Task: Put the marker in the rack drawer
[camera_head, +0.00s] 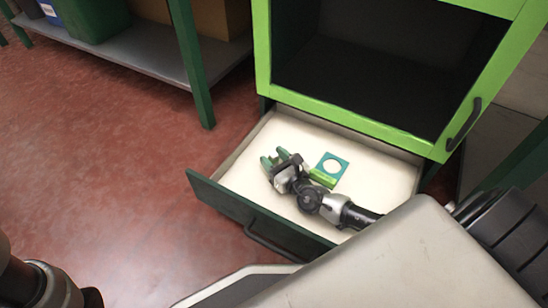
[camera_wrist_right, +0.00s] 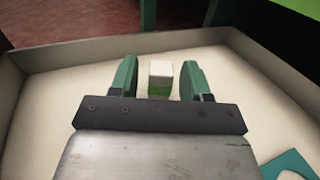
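The rack drawer (camera_head: 397,180) is pulled open, with a pale floor and dark green front. My right gripper (camera_head: 274,158) is low inside it, fingers toward the drawer's left side. In the right wrist view its green fingers (camera_wrist_right: 156,80) are apart. A small block-like thing, white above and green below, which looks like the marker (camera_wrist_right: 160,79), is between them with a gap on each side. The head view does not show it clearly between the fingers. My left gripper is not in view; only part of my left arm shows at the lower left.
A teal square with a round pale centre (camera_head: 332,166) lies on the drawer floor, right of my gripper. A light green piece (camera_head: 322,177) shows beside my wrist. The green rack (camera_head: 262,45) stands above the drawer. A shelf (camera_head: 150,50) with bins is at upper left; red floor between is clear.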

